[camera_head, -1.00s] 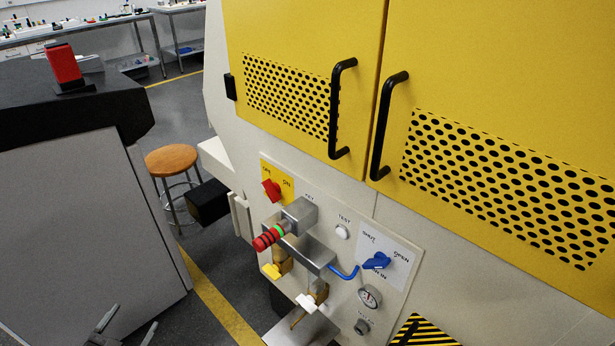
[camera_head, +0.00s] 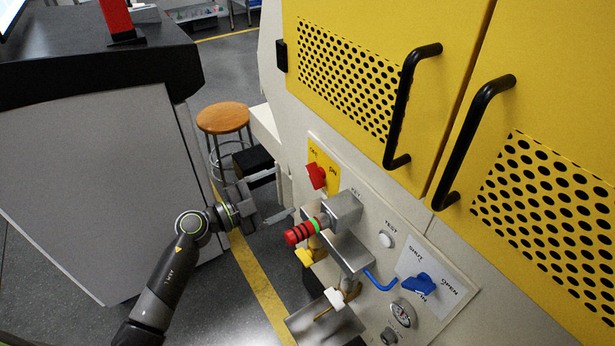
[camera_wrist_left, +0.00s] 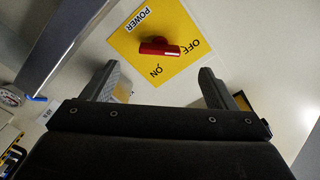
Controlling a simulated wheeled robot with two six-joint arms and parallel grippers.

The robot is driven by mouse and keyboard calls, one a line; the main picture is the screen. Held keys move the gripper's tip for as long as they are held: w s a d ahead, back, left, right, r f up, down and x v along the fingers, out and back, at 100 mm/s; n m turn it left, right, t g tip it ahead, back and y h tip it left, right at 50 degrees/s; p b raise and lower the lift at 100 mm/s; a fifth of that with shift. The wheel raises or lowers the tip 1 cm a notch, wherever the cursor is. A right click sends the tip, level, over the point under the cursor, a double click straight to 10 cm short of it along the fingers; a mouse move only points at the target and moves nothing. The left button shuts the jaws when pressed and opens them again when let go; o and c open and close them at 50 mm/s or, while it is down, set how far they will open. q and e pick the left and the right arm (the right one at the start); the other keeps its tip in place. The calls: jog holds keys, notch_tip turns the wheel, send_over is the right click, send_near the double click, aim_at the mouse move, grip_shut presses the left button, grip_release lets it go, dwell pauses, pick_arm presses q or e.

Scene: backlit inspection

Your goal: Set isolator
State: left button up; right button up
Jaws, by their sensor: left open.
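The isolator is a red rotary handle (camera_head: 316,176) on a yellow plate (camera_head: 325,158) at the panel's upper left. In the left wrist view the red handle (camera_wrist_left: 158,47) sits on the yellow plate (camera_wrist_left: 128,42), marked POWER, OFF and ON. Its pale-marked end points towards OFF. My left gripper (camera_head: 283,192) is open and empty, just left of the panel, with its fingers facing the isolator. In the left wrist view its fingertips (camera_wrist_left: 160,70) stand apart on either side of the handle's line, short of it and not touching. My right gripper is not in view.
A grey block with a red-and-black rod (camera_head: 304,232) juts from the panel close below the isolator. The panel also holds a white TEST button (camera_head: 386,240), a blue SHUT/OPEN handle (camera_head: 419,285) and a gauge (camera_head: 403,313). A stool (camera_head: 223,118) stands behind the gripper.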

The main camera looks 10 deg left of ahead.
aim_at(315, 176)
pick_arm(q)
jog(key=x, duration=0.8)
jog(key=shift+w+d, duration=0.15)
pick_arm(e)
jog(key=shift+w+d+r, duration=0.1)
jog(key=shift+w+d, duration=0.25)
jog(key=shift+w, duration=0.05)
pick_arm(q)
jog(key=c, duration=1)
